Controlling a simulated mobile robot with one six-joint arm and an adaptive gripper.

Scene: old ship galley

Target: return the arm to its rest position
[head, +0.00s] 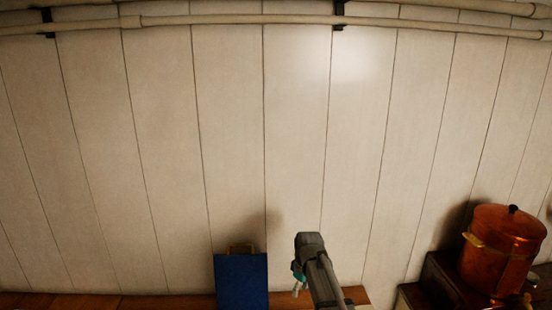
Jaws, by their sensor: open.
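My arm rises from the bottom edge, right of centre, in the head view. My gripper (298,286) shows only in part, small and grey with a teal bit, at the left side of the arm's dark grey end. It is open, and I see nothing held in it. The rest of it is hidden behind the arm or too small to make out.
A blue flat-faced object (241,282) stands left of my arm, with a brass-coloured piece (241,248) behind its top. A wooden surface (80,301) runs along the bottom. A lidded copper pot (500,262) stands on a dark stove-like block at right. Pipes (230,20) cross the plank wall.

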